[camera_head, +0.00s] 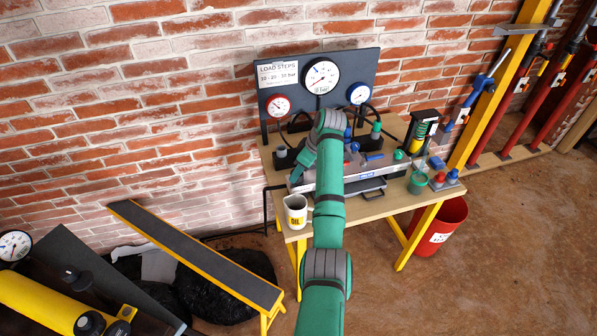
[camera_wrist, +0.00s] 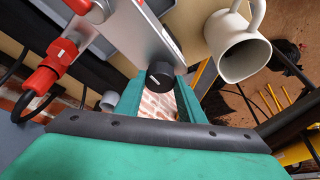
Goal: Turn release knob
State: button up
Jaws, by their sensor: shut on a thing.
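A round black knob (camera_wrist: 160,74) with a white line on its face sits at the end of a grey metal body (camera_wrist: 147,38) in the wrist view. My gripper (camera_wrist: 157,88) has its two green fingers on either side of the knob and is shut on it. In the head view my green arm reaches to the workbench (camera_head: 376,208), and my gripper end is at the left end of the grey metal unit on it. The knob is hidden there.
A gauge panel (camera_head: 345,68) stands behind. Red hose fittings (camera_wrist: 62,50) lie left of the knob. A red bucket (camera_head: 441,222) is at the right.

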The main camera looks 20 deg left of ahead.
jog(key=shift+s, duration=0.15)
jog(key=o, duration=1)
jog(key=shift+o, duration=0.2)
jog(key=shift+r, duration=0.1)
jog(key=shift+d+r, duration=0.15)
jog(key=shift+r, duration=0.1)
jog(key=v, duration=1)
